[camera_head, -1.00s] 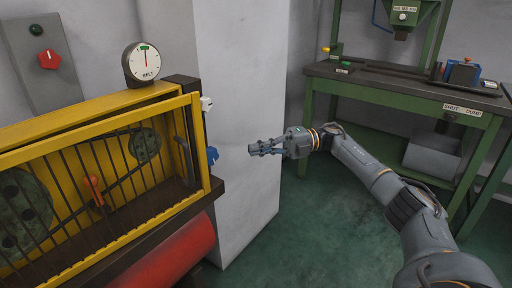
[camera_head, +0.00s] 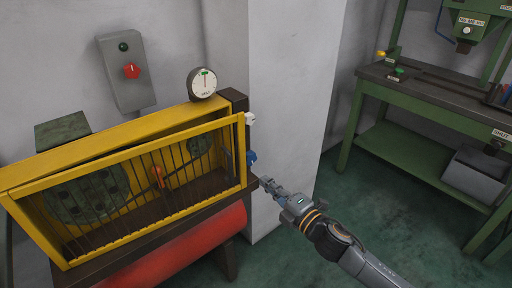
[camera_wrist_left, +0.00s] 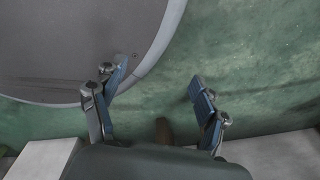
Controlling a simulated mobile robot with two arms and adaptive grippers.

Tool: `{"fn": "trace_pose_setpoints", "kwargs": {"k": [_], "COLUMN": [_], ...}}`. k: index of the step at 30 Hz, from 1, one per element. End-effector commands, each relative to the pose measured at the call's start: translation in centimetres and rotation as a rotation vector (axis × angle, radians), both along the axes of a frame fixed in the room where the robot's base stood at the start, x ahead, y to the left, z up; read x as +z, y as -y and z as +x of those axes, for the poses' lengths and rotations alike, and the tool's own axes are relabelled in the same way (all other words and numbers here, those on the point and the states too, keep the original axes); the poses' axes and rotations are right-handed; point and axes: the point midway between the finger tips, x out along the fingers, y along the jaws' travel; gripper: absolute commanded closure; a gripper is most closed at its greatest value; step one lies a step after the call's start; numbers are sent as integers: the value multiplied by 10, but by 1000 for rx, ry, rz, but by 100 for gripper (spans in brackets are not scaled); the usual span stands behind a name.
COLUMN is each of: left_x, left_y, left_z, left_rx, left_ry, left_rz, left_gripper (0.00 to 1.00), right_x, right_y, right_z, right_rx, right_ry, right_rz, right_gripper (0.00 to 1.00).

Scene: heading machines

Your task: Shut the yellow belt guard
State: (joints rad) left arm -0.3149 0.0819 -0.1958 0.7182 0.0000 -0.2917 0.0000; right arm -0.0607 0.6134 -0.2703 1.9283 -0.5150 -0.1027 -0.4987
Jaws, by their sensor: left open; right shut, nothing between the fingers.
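The yellow belt guard (camera_head: 243,150) is a barred frame on the front of the yellow machine housing (camera_head: 110,133) at the left of the head view. A dark wedge-shaped gap shows between its top edge and the housing, so it stands somewhat ajar. Pulleys and an orange-red handle (camera_head: 158,176) show behind its bars. A blue piece (camera_head: 251,157) and a white piece (camera_head: 250,118) sit at its right end. My right gripper (camera_head: 266,183) is shut and empty, just right of and below the blue piece; contact is unclear. My left gripper (camera_wrist_left: 158,78) is open and empty above green floor.
A BELT dial (camera_head: 202,84) stands on the housing. A grey box with a red knob (camera_head: 132,71) is on the wall behind. A red cylinder (camera_head: 190,245) lies below the guard. A pale column (camera_head: 290,90) stands behind my right gripper. A green bench (camera_head: 425,105) is at right.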

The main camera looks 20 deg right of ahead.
Motion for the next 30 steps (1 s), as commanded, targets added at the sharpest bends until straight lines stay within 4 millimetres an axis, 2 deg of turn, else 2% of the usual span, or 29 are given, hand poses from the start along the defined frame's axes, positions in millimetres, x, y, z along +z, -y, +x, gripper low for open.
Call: {"fn": "trace_pose_setpoints", "kwargs": {"k": [1, 4, 8, 11, 24, 30], "left_x": [5, 4, 3, 5, 15, 17], "left_y": [-2, -4, -5, -5, -5, -4], "left_z": [-9, -19, -22, -22, -22, -22], "left_rx": [-1, -3, -3, -3, -3, -4], "left_ry": [-5, -9, -10, -10, -11, -11], "left_rz": [1, 2, 2, 2, 2, 2], "left_gripper": [27, 27, 27, 27, 27, 27], "right_x": [6, 5, 5, 6, 6, 4], "right_y": [1, 3, 2, -1, -23, -29], "right_z": [-6, -11, -4, 10, 97, 119], "right_rx": [-32, -72, -84, -83, -81, -80], "right_ry": [-17, -36, -39, -37, -39, -39], "right_rz": [2, -2, -4, -5, -2, -4], "right_gripper": [100, 100, 100, 100, 100, 100]}}
